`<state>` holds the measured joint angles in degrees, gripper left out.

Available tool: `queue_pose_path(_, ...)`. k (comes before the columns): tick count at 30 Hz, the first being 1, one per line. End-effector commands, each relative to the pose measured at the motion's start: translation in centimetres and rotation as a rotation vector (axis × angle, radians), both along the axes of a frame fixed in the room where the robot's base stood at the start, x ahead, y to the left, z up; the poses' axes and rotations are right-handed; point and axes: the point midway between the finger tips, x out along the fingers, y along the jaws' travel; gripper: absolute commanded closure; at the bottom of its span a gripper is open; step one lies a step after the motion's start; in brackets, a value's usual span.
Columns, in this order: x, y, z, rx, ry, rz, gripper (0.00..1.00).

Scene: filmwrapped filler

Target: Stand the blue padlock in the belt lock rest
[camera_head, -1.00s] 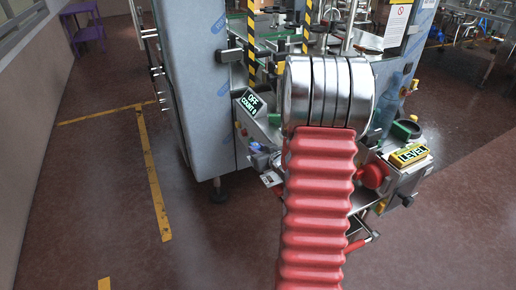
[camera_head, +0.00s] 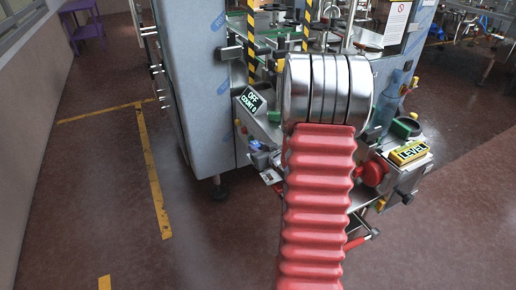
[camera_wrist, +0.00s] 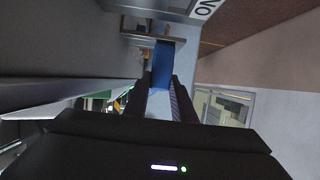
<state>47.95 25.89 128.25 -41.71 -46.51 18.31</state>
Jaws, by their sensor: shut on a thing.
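In the wrist view the blue padlock (camera_wrist: 162,65) sits between the two dark fingers of my gripper (camera_wrist: 161,92). My gripper is shut on it, and the blue body extends beyond the fingertips. A grey ledge (camera_wrist: 150,38) with small brownish parts lies just past the padlock; I cannot tell whether they touch. I cannot make out the belt lock rest with certainty. In the head view my red ribbed arm hides much of the machine's front. A small blue and dark shape shows left of the arm, too small to identify surely.
A grey machine cabinet (camera_head: 195,80) stands left of my arm, with an OFF/COUNT 0 display (camera_head: 252,101). To the right are a yellow LEVEL device (camera_head: 409,153), a red round knob (camera_head: 373,172) and a blue bottle (camera_head: 388,103). Open floor lies at left and right.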

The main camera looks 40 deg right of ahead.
Motion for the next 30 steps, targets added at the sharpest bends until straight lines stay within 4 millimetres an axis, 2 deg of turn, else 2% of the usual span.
queue_pose_path(17,-0.06,0.03,-0.42,0.002,0.004,0.000,1.00)
queue_pose_path(18,-0.07,0.03,-0.44,0.002,0.005,0.000,0.76)
queue_pose_path(27,-0.03,0.01,-0.31,0.001,0.002,0.000,0.55)
queue_pose_path(30,-0.02,0.01,-0.28,0.000,0.001,0.000,0.55)
